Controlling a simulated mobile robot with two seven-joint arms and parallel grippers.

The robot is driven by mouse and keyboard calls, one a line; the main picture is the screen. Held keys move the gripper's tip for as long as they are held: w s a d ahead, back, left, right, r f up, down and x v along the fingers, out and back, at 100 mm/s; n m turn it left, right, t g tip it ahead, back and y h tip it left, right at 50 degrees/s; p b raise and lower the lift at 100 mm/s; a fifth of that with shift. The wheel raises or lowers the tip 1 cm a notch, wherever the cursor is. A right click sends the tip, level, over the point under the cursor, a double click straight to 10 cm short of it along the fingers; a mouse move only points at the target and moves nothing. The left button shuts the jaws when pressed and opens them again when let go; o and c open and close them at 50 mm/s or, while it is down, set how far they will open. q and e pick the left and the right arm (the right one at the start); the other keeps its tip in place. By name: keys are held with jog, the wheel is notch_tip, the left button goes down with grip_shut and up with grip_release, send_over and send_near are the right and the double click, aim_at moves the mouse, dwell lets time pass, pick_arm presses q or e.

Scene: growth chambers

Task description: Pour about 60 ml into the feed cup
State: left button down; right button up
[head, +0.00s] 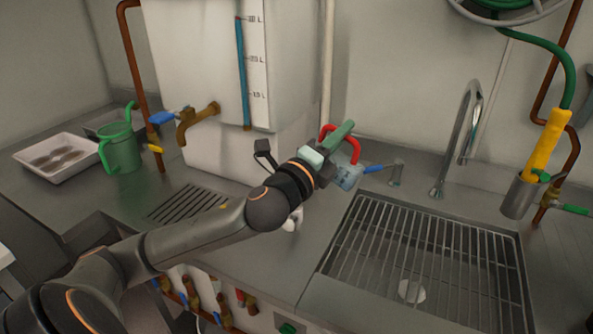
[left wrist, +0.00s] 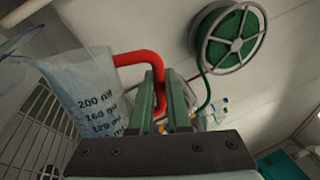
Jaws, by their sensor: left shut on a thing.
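My left gripper (head: 327,158) is shut on the red handle (head: 354,149) of a clear bluish measuring jug (head: 347,177). It holds the jug in the air near the back left edge of the sink. In the left wrist view the green fingers (left wrist: 163,103) close on the red handle (left wrist: 137,58), and the jug (left wrist: 88,95) shows printed marks of 200, 160 and 120 ml. The jug's liquid level is not clear. A small pale round thing (head: 411,291) shows at the sink grate; I cannot tell whether it is the feed cup. My right gripper is out of view.
The wire-grated sink (head: 440,250) lies right of my left arm, with a tall tap (head: 468,130) behind it. A white tank (head: 200,120) with a brass tap (head: 200,115) stands at the back. A green jug (head: 122,150) and white tray (head: 58,158) are at left.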

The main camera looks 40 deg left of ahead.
aim_at(359, 167)
pick_arm(q)
jog(key=d+f+m, duration=0.1)
jog(key=m, duration=0.1)
jog(key=d+f+m+h+p, duration=0.1)
jog(key=m, duration=0.1)
jog(key=shift+w+d+f, duration=0.1)
jog(key=shift+d+f, duration=0.25)
jog(key=shift+d+f+m+g+h+p, duration=0.25)
jog(key=shift+d+f+m, duration=0.1)
jog(key=shift+f+m, duration=0.4)
jog(key=shift+d+f+m+g+h+p, duration=0.15)
jog(key=shift+d+f+m+p, duration=0.15)
jog(key=shift+f+m, duration=0.4)
jog(key=shift+r, duration=0.15)
jog(key=shift+d+m, duration=0.1)
jog(key=shift+m, duration=0.15)
jog(key=shift+w+d+f+m+p, duration=0.1)
jog(key=shift+d+f+m+p, duration=0.25)
jog(key=shift+f+m, duration=0.15)
jog(key=d+f+m+g+p, duration=0.1)
jog(key=d+f+m+p, duration=0.1)
jog(key=d+f+m, duration=0.3)
jog(key=shift+w+d+f+m+g+h, duration=0.2)
jog(key=shift+d+f+m+g+h, duration=0.15)
jog(key=shift+m, duration=0.95)
